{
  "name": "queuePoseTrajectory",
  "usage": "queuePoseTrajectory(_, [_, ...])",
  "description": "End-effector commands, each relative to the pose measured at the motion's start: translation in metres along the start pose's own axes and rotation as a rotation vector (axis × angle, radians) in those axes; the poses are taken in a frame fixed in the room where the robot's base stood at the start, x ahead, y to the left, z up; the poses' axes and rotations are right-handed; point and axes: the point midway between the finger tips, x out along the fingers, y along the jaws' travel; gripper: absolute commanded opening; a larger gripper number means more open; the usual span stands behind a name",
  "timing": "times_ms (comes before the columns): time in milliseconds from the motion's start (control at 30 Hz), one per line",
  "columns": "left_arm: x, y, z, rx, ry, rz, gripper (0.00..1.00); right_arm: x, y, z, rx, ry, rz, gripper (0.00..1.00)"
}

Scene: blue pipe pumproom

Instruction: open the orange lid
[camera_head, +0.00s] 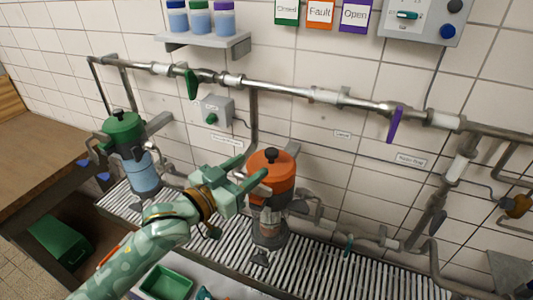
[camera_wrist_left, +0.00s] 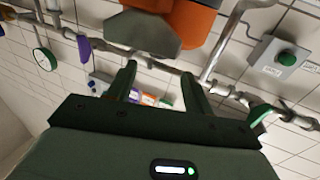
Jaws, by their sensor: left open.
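The orange lid (camera_head: 272,178) with a black knob (camera_head: 271,155) sits on a vessel in the middle of the head view, above the slatted grating. My left gripper (camera_head: 252,170) is at the left side of the lid, with its fingers apart. In the left wrist view the two fingers of my left gripper (camera_wrist_left: 161,82) stand apart with nothing between them. Orange surface (camera_wrist_left: 192,22) shows beyond them at the top, beside a dark grey faceted part. I cannot tell whether a finger touches the lid. My right gripper is not in view.
A green-lidded vessel (camera_head: 122,127) stands at the left. A wall pipe (camera_head: 280,88) with green (camera_head: 191,84) and purple (camera_head: 394,124) valve handles runs behind. A shelf (camera_head: 205,44) with jars is above. A green tray (camera_head: 166,283) lies at the front.

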Motion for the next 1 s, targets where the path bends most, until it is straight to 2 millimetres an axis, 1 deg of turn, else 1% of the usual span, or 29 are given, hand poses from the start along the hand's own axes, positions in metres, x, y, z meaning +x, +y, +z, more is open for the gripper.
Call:
queuePoseTrajectory(33, [0.013, 0.000, -0.001, 0.000, 0.002, 0.000, 0.51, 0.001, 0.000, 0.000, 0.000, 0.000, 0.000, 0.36])
queuePoseTrajectory(100, [0.029, 0.000, 0.000, 0.000, 0.002, 0.000, 0.51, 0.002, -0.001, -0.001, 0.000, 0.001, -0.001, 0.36])
queuePoseTrajectory(200, [0.047, 0.000, 0.000, 0.000, 0.000, 0.001, 0.51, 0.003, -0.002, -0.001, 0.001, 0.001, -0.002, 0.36])
queuePoseTrajectory(300, [0.059, 0.000, 0.001, 0.001, 0.000, 0.000, 0.51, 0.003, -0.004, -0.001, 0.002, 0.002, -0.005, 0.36])
queuePoseTrajectory(467, [0.068, 0.000, 0.001, 0.001, -0.001, 0.000, 0.51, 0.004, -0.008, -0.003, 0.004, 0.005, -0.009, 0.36])
queuePoseTrajectory(700, [0.068, 0.000, 0.001, 0.001, -0.001, 0.000, 0.51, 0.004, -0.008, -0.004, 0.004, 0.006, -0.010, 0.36])
queuePoseTrajectory(733, [0.068, 0.000, 0.001, 0.001, -0.001, 0.000, 0.46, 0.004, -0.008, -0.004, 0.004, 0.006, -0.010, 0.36])
queuePoseTrajectory(767, [0.068, 0.000, 0.001, 0.001, -0.001, 0.000, 0.37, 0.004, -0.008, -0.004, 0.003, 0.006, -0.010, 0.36])
queuePoseTrajectory(800, [0.068, 0.000, 0.001, 0.001, -0.001, 0.000, 0.26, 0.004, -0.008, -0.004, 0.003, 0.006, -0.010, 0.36])
queuePoseTrajectory(900, [0.068, 0.000, 0.001, 0.001, -0.001, 0.000, 0.00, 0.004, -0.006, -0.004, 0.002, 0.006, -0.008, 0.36])
queuePoseTrajectory(1000, [0.068, 0.000, 0.000, 0.001, -0.001, 0.000, 0.00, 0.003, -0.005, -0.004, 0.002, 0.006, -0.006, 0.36])
